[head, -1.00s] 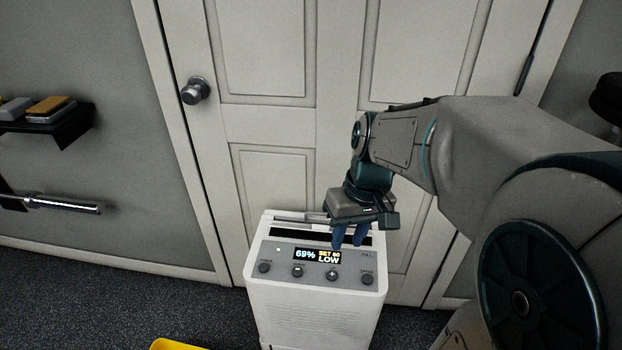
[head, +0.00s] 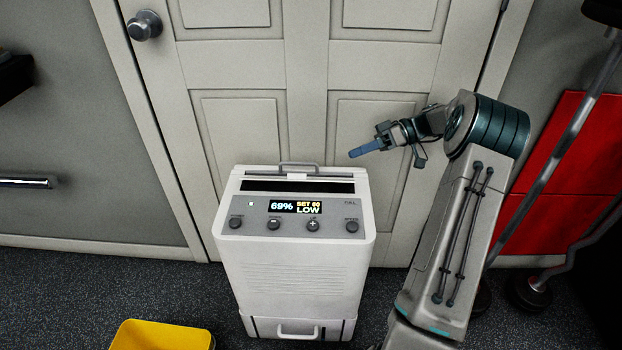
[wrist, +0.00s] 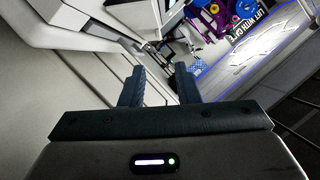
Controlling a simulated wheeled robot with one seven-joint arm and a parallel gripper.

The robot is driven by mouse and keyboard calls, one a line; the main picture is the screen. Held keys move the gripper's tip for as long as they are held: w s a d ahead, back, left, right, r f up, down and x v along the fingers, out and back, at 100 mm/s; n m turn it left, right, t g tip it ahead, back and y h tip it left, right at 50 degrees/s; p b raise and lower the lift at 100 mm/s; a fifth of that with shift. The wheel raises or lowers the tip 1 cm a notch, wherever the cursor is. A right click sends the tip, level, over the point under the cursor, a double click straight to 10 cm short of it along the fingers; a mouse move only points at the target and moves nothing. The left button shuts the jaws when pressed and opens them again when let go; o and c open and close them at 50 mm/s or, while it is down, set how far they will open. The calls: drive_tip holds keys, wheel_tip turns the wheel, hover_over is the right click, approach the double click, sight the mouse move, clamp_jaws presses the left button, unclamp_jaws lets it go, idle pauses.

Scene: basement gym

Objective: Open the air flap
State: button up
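The white dehumidifier (head: 292,265) stands on the floor in front of the door, its display reading 69%, SET 60, LOW. A long dark slot (head: 270,186) runs across its top, with a small pale piece at its middle; I take this as the air flap's place. I cannot tell how far the flap is open. A grey carry handle (head: 299,165) is behind the slot. My gripper (head: 356,153) is in the air, right of and above the slot, apart from the machine. In the wrist view its two blue fingers (wrist: 160,85) are apart with nothing between them.
A panelled door (head: 240,68) is close behind the machine. A yellow bin (head: 160,336) sits at the front left. A red panel (head: 560,165) and metal bars are at the right. Open dark floor (head: 90,295) lies to the left.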

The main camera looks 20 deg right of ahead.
sight(297, 177)
drive_tip(key=shift+w+d+f, duration=0.1)
drive_tip(key=shift+d+f, duration=0.1)
drive_tip(key=shift+a+f, duration=0.1)
drive_tip(key=shift+a, duration=0.05)
drive_tip(key=b+x, duration=0.2)
drive_tip(key=x, duration=0.4)
drive_tip(key=b+x, duration=0.2)
drive_tip(key=x, duration=0.5)
drive_tip(key=shift+a, duration=0.25)
drive_tip(key=shift+w, duration=0.1)
clamp_jaws()
